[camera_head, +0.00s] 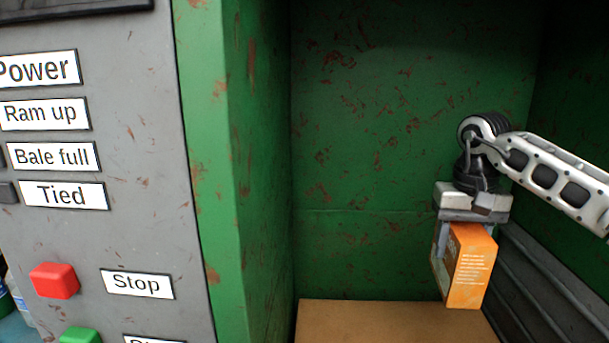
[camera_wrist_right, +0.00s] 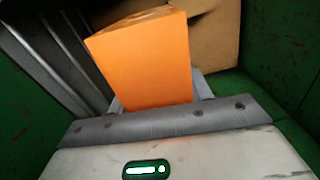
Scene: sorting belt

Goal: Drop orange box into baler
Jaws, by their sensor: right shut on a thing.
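The orange box (camera_head: 473,266) hangs upright below my right gripper (camera_head: 462,232) in the head view, with small white print on its front face. My right gripper is shut on the box near its top edge. The box is inside the green baler (camera_head: 375,150), above the brown cardboard (camera_head: 390,322) at the bottom. In the right wrist view the orange box (camera_wrist_right: 148,60) sticks out from the gripper, with the cardboard (camera_wrist_right: 221,40) beyond it. My left gripper is not in view.
The baler's green side post (camera_head: 222,150) stands left of the opening. A grey control panel (camera_head: 120,235) with labels, a red button (camera_head: 54,281) and a green button (camera_head: 80,335) is at the left. Grey ribbed metal (camera_head: 545,290) lines the lower right.

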